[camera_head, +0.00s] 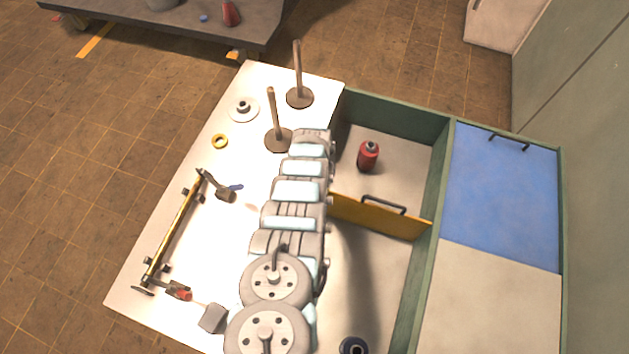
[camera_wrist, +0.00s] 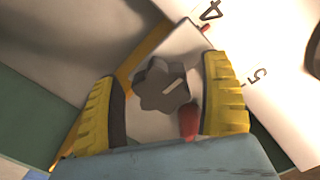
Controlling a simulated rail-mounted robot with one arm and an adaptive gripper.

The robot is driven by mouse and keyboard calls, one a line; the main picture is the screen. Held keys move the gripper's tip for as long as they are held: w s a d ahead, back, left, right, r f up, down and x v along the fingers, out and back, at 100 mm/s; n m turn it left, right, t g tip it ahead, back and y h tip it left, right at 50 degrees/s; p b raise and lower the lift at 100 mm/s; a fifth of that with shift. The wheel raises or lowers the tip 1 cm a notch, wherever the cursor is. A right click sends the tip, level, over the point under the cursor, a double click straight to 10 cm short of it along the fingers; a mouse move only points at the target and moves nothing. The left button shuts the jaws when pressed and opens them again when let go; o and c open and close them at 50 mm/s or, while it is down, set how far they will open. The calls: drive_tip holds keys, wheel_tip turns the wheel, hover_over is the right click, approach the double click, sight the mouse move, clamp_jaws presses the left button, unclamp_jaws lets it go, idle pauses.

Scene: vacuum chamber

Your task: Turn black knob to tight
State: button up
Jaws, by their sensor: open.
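The black knob (camera_wrist: 163,85) shows in the wrist view as a dark, lobed knob with a pale line on its face. It sits on a pale plate. My gripper (camera_wrist: 166,98) is open, with one yellow-padded finger to each side of the knob. The left finger looks close to the knob and a gap shows at the right; I cannot tell whether either touches it. In the head view my arm covers the middle of the bench, and I cannot make out the knob or my fingertips there.
To the right, a green-framed box (camera_head: 440,190) has an orange divider (camera_head: 378,215), a red bottle (camera_head: 368,156) and a blue lid (camera_head: 500,195).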

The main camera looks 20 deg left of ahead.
drive_tip(key=shift+r, duration=0.1)
drive_tip(key=shift+w+d+r, duration=0.1)
drive_tip(key=shift+w+r, duration=0.1)
drive_tip(key=shift+r, duration=0.35)
drive_tip(key=shift+s+r, duration=0.2)
drive_tip(key=shift+r, duration=0.8)
drive_tip(key=shift+w+r, duration=0.1)
drive_tip(key=shift+r, duration=0.6)
wheel_tip(320, 180, up, 7)
drive_tip(key=shift+r, duration=0.15)
